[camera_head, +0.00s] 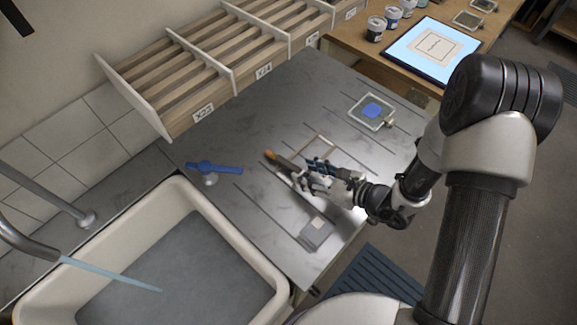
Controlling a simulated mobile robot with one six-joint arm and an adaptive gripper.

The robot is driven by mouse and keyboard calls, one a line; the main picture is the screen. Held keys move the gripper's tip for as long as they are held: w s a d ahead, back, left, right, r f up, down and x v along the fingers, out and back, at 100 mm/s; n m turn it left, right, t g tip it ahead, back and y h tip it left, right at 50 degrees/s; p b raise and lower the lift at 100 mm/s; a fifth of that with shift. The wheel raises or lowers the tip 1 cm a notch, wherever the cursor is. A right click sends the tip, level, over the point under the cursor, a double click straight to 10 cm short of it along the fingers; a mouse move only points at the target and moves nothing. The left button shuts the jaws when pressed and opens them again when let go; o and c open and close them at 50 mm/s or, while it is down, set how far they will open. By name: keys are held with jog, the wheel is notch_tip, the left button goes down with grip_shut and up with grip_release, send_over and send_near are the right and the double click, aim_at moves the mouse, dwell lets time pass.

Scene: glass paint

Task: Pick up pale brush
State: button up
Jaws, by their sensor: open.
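A brush (272,156) lies on the grey metal worktop, its orange-brown tip pointing up and left. The rest of it runs down and right toward my gripper, which hides part of it. I cannot tell for certain whether it is the pale brush. My gripper (305,178) is open, low over the worktop at the brush's right end. I cannot tell whether its fingers touch the brush.
A pale thin frame (321,146) lies just behind my gripper. A glass piece with blue paint (372,110) lies farther back. A grey block (316,233) lies in front. A blue-handled tool (214,168) is left, near the cream sink (190,195). A wooden rack (205,85) borders the back.

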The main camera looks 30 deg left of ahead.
aim_at(293, 167)
jog(key=shift+b+x, duration=0.6)
jog(key=shift+x, duration=2.1)
jog(key=shift+r, duration=0.15)
jog(key=shift+c, duration=0.2)
grip_shut()
